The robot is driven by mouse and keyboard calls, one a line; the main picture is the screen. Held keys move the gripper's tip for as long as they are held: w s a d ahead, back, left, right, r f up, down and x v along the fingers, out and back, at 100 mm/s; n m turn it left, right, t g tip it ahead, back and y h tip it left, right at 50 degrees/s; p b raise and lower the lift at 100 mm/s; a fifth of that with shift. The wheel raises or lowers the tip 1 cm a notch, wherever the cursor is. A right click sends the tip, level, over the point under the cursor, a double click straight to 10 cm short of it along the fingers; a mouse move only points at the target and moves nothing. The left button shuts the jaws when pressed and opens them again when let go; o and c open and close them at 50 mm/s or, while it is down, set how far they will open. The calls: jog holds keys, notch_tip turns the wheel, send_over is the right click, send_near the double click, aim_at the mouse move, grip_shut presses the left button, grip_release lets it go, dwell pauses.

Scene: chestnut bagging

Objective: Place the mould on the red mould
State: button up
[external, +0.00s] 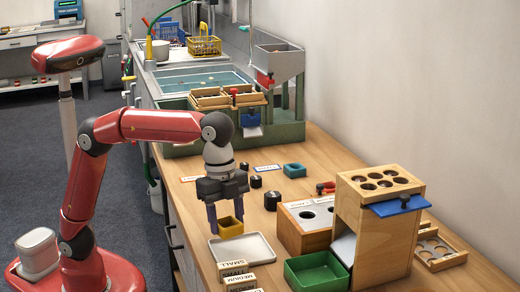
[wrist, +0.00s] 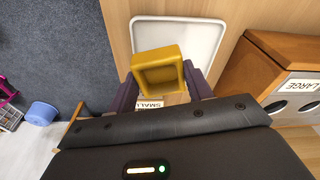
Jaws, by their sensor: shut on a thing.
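My gripper (external: 226,215) points down over the near left part of the bench. It is shut on a yellow square mould (external: 230,228), which sits between the two fingers. In the wrist view the yellow mould (wrist: 158,55) shows as a square ring with a recessed middle, in front of the white tray. A red object (external: 325,187), which may be the red mould, lies behind the wooden box and is partly hidden. A teal mould (external: 294,170) lies on the bench further back, apart from my gripper.
SMALL and MEDIUM label blocks (external: 238,275), a green bin (external: 317,273) and a tall wooden sorter (external: 385,235) stand nearby. Several black knobs (external: 272,200) sit right of my gripper.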

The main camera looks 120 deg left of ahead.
jog(key=w+a+r+n+p, duration=0.1)
jog(key=w+a+n+p, duration=0.2)
jog(key=a, duration=0.6)
jog(key=w+a+r+n, duration=0.2)
jog(key=w+a+n, duration=0.15)
jog(key=a, duration=0.55)
jog(key=shift+m+y, duration=0.25)
jog(key=shift+y, duration=0.15)
jog(key=shift+w+a+f, duration=0.1)
jog(key=shift+w+f, duration=0.05)
jog(key=shift+f, duration=1.9)
jog(key=shift+w+a+f, duration=0.1)
jog(key=shift+w+f, duration=0.05)
jog(key=shift+f, duration=1.9)
jog(key=shift+f, duration=0.15)
jog(key=o, duration=0.7)
